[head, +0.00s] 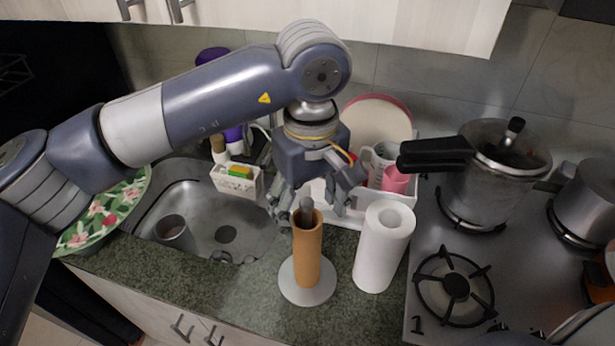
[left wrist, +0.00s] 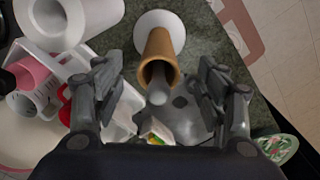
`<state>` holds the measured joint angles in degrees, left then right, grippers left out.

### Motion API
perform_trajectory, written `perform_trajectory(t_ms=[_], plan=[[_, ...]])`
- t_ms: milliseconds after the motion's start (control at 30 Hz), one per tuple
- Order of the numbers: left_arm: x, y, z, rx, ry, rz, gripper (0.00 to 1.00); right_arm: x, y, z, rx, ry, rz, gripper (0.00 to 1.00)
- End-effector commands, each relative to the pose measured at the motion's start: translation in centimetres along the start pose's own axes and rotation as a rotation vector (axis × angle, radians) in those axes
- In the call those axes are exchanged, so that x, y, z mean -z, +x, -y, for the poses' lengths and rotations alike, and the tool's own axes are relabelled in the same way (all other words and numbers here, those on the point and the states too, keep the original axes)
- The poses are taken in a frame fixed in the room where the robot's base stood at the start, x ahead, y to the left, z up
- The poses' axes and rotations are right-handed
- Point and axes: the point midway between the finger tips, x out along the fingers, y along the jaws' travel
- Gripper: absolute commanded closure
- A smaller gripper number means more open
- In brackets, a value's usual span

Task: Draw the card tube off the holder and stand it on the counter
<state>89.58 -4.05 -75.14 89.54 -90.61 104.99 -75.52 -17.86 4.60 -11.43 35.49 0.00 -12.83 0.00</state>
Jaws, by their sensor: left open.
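The brown card tube (head: 307,255) stands upright on the holder, whose round pale base (head: 307,291) rests on the dark green counter (head: 250,296). The holder's grey post (head: 306,206) sticks out of the tube's open top. My left gripper (head: 309,206) is open at the tube's upper end. In the left wrist view the tube (left wrist: 159,48) lies between the two spread fingers (left wrist: 162,84), with a gap on each side. The holder's base (left wrist: 168,22) and post (left wrist: 158,94) also show there. My right gripper is not in view.
A white paper roll (head: 382,252) stands close right of the holder. Behind is a white dish rack (head: 400,208) with a mug and pink cup (head: 395,180). The sink (head: 205,205) lies left, the stove (head: 430,230) right. Some counter is bare left of the holder.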

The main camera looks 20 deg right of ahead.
Motion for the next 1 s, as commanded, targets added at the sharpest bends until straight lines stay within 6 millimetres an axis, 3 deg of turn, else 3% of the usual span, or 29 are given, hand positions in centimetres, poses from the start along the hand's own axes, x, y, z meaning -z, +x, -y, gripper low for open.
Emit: perform_trajectory(t_ms=[133,300,467,700,733,933,1000], plan=[[0.0,2.5,0.1,0.001,-0.002,0.004,0.34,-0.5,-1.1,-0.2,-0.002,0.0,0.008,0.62],[0.0,4.5,0.0,-0.001,-0.001,0.003,0.34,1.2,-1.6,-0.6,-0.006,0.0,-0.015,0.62],[0.0,5.4,0.0,-0.001,-0.001,0.002,0.34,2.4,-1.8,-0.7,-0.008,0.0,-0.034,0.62],[0.0,5.5,0.0,-0.001,-0.001,0.001,0.34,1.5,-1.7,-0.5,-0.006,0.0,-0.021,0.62],[0.0,5.5,0.0,-0.001,-0.001,0.001,0.36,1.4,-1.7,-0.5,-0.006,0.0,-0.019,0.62],[0.0,5.5,0.0,-0.001,-0.002,0.001,0.8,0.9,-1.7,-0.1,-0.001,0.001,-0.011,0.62],[0.0,5.5,0.0,-0.001,-0.002,0.001,0.8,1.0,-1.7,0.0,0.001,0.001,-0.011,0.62]])
